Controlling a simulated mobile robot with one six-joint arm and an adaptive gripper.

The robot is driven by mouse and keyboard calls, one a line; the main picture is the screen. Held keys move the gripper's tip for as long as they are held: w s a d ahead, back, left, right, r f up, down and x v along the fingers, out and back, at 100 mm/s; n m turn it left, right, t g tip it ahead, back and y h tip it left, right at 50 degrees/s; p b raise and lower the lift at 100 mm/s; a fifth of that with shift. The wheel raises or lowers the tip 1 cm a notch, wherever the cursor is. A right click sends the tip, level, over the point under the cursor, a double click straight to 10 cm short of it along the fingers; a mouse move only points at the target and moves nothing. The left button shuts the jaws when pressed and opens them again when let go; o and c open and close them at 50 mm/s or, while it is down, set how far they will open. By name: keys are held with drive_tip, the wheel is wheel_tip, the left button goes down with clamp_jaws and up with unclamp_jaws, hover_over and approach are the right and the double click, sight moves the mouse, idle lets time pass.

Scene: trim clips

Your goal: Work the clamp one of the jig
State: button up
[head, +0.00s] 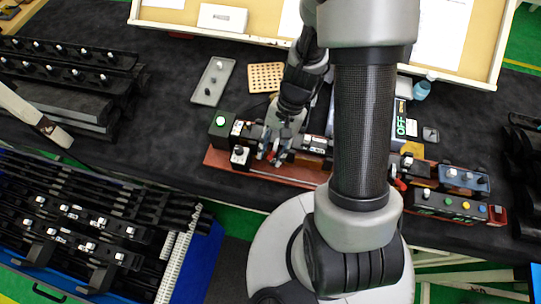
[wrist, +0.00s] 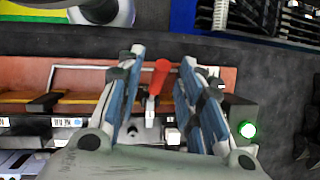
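The jig (head: 225,160) is a long red-brown fixture lying across the dark table in the head view. It also fills the middle of the wrist view (wrist: 70,78). A clamp with a red upright handle (wrist: 158,76) stands on it in the wrist view. My gripper (wrist: 163,58) is open, with one blue-grey finger on each side of the red handle. Gaps show between the handle and both fingers. In the head view my gripper (head: 270,157) is down over the left part of the jig. Another red handle (head: 400,184) shows farther right, partly behind my arm.
A box with a green button (head: 220,121) stands at the jig's left end. A grey tray (head: 213,82) and a wooden peg board (head: 266,77) lie behind. A blue bin (head: 201,262) with black trim parts is at front left. An OFF display (head: 405,127) stands behind the jig.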

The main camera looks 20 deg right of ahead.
drive_tip(key=shift+x, duration=1.2)
drive_tip(key=shift+c, duration=0.5)
clamp_jaws()
